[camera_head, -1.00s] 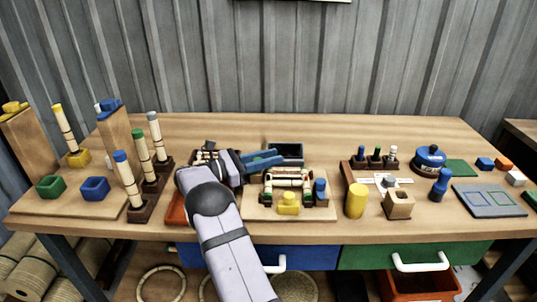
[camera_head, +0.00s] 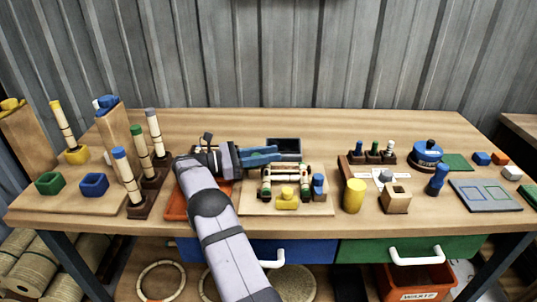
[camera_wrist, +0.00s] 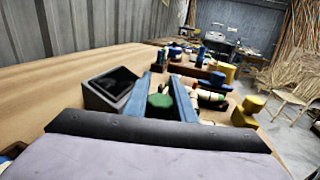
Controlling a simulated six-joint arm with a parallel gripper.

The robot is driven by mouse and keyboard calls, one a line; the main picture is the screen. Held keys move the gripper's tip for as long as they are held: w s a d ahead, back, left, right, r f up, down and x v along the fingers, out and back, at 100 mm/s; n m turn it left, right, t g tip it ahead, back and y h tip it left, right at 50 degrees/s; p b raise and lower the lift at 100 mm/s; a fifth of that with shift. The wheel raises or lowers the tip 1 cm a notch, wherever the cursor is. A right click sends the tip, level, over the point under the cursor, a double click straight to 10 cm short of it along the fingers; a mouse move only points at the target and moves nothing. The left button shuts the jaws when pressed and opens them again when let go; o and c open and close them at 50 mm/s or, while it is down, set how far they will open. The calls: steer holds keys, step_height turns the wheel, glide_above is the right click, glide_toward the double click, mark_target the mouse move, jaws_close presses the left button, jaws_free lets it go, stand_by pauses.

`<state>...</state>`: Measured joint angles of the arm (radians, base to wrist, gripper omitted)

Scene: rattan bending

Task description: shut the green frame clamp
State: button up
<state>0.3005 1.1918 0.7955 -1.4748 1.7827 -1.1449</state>
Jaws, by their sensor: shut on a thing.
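A small frame of jointed bamboo rods (camera_head: 287,178) stands on a pale board (camera_head: 254,203) in front of me. A yellow clamp (camera_head: 286,200) sits at its front and a blue clamp (camera_head: 318,185) at its right. My gripper (camera_head: 277,154) has blue fingers and lies behind the frame's back left. In the wrist view, the green clamp (camera_wrist: 160,103) shows as a rounded green top between the two fingers of my gripper (camera_wrist: 163,77). The gripper is shut on it. In the head view the fingers hide this clamp, and its lower part cannot be seen.
A dark open box (camera_head: 285,145) stands just behind the fingers; it also shows in the wrist view (camera_wrist: 108,92). An orange tray (camera_head: 178,207) lies under my arm. A yellow cylinder (camera_head: 354,195) and a wooden block (camera_head: 395,200) stand to the right.

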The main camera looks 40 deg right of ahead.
steer(key=o, duration=1.1)
steer(key=shift+c, duration=0.2)
steer(key=shift+r, duration=0.1)
step_height(320, 180, up, 10)
